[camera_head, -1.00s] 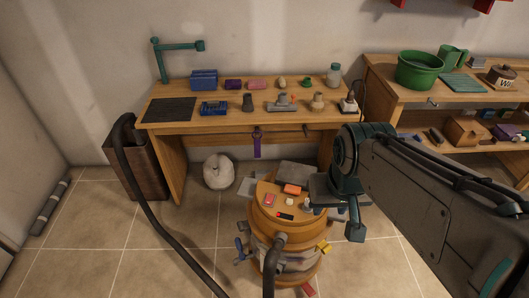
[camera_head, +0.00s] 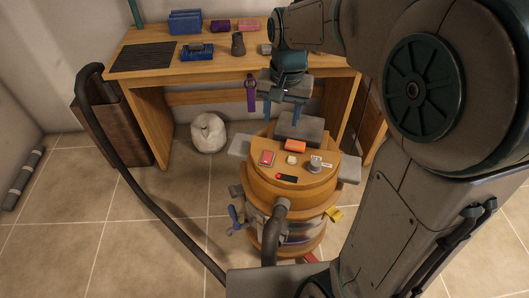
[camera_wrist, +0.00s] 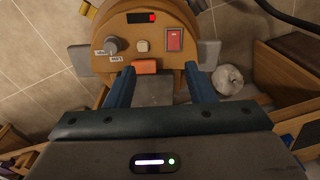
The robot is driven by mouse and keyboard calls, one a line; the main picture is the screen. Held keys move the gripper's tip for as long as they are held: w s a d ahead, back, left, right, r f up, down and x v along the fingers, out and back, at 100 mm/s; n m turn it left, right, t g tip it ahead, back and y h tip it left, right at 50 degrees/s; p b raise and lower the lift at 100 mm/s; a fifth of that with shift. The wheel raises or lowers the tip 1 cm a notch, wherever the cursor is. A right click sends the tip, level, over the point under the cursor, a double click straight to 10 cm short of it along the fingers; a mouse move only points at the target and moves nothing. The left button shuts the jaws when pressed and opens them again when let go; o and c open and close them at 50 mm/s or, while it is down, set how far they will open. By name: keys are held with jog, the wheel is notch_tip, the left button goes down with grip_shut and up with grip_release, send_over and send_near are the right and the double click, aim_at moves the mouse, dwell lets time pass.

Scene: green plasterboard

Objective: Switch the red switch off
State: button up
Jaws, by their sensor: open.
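The red switch (camera_head: 267,158) is a small red rocker in a pale frame on the left of the orange-brown top of a barrel-shaped machine (camera_head: 262,192). In the wrist view the red switch (camera_wrist: 174,39) shows at the right of the panel, upside down to the head view. My gripper (camera_head: 284,117) is above and behind the machine's far edge, pointing down, apart from the switch. In the wrist view its two blue fingers (camera_wrist: 162,82) are spread with nothing between them held. I cannot tell the rocker's position.
The panel also bears an orange block (camera_head: 295,146), a cream button (camera_head: 291,160), a grey knob (camera_head: 315,164) and a black display with a red part (camera_head: 287,178). A wooden workbench (camera_head: 150,83) with tools stands behind. A dark hose (camera_head: 152,205) runs at the left.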

jog(key=b, duration=0.3)
send_over(266, 160)
notch_tip(266, 160, down, 6)
jog(key=shift+m, duration=0.4)
notch_tip(266, 160, down, 14)
jog(key=b, duration=0.4)
